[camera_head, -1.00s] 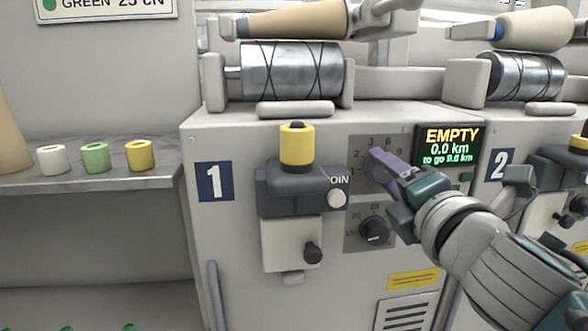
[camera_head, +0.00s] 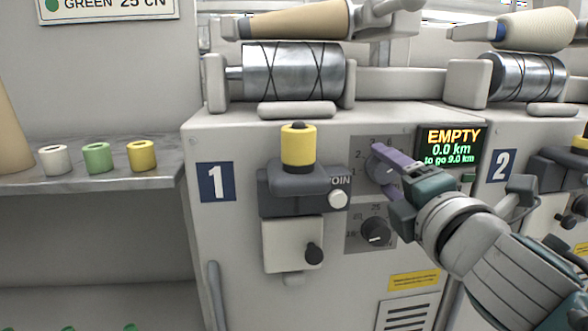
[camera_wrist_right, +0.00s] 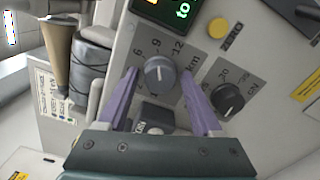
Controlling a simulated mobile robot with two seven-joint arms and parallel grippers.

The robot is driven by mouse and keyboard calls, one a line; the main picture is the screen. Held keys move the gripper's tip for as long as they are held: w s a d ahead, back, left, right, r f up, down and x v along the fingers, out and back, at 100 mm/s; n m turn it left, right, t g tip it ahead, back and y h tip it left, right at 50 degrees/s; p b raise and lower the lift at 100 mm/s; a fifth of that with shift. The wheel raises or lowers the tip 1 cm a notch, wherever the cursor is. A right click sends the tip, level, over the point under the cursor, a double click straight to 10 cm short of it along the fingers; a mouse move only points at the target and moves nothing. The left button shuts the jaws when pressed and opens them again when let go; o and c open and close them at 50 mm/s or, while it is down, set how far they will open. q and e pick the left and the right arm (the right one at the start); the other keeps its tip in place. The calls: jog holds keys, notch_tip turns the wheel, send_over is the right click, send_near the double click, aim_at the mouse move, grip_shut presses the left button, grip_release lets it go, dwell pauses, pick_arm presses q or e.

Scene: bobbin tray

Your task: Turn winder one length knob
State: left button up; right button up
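The length knob (camera_head: 379,170) of winder one is a grey round dial on the upper scale plate, left of the display. In the right wrist view the knob (camera_wrist_right: 160,74) sits beside a scale marked 6, 9, 12 and km. My right gripper (camera_head: 385,171) is open at the knob, its two purple fingers spread on either side. In the wrist view gaps show between the knob and both fingers (camera_wrist_right: 159,80). The display (camera_head: 450,146) reads EMPTY, 0.0 km, to go 9.0 km. My left gripper is not in view.
The darker tension knob (camera_head: 375,230) is just below. The white JOIN button (camera_head: 338,199) and a yellow bobbin (camera_head: 298,146) on a dark holder are to the left. Winder two's number plate (camera_head: 502,166) is at the right. A shelf (camera_head: 110,180) holds white, green and yellow bobbins.

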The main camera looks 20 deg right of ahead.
jog(key=shift+o, duration=0.8)
jog(key=shift+s, duration=0.15)
jog(key=v, duration=0.9)
jog(key=shift+s+a, duration=0.15)
jog(key=shift+s, duration=0.15)
